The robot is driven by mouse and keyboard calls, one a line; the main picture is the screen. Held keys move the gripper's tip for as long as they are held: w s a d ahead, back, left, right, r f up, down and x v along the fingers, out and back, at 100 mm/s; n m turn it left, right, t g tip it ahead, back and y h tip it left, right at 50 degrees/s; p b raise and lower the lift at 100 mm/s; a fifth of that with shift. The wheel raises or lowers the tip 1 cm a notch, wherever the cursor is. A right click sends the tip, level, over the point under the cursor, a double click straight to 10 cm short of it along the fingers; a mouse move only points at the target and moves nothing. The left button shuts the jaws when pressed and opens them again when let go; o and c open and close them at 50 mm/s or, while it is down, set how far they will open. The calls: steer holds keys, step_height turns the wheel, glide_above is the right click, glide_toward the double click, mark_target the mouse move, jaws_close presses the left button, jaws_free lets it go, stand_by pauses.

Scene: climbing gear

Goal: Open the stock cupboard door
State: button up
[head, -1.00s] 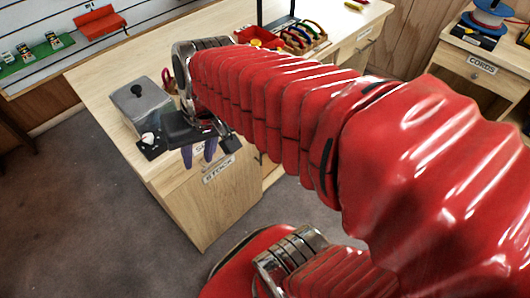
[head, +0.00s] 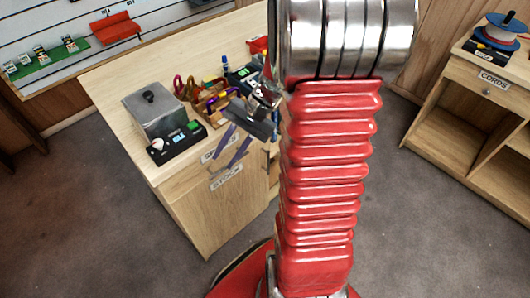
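The stock cupboard is the light wood front of the counter, with a STOCK label (head: 226,178) at its top edge. Its door (head: 212,215) looks shut, flush with the counter front. I cannot make out its handle. My gripper (head: 221,163) is in front of the counter's upper front, near the STOCK label. Its two purple fingers are apart with nothing seen between them. They partly cover a drawer label just above. Whether they touch the front cannot be told. My red arm hides the counter's right part.
A CORDS shelf unit (head: 470,100) stands at right. The grey floor (head: 90,220) at left is clear.

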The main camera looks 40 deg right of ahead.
steer(key=d+f+m+t+y, duration=0.3)
steer(key=d+f+m+t, duration=0.6)
steer(key=d+f, duration=0.55)
steer(key=s+d+f+m+t+h, duration=0.3)
steer(key=s+d+f+m, duration=0.1)
steer(key=f, duration=0.4)
steer(key=s+d+f+m+t+h, duration=0.3)
steer(key=s+d+f+m+t, duration=0.1)
steer(key=d+f+m, duration=0.3)
steer(key=shift+d+f+m+h, duration=0.15)
steer(key=shift+f+m+h, duration=0.25)
steer(key=shift+m, duration=0.5)
steer(key=shift+w, duration=0.15)
steer(key=x, duration=1.3)
steer(key=shift+w, duration=0.3)
steer(key=shift+r, duration=0.1)
steer(key=shift+c, duration=0.6)
jaws_close()
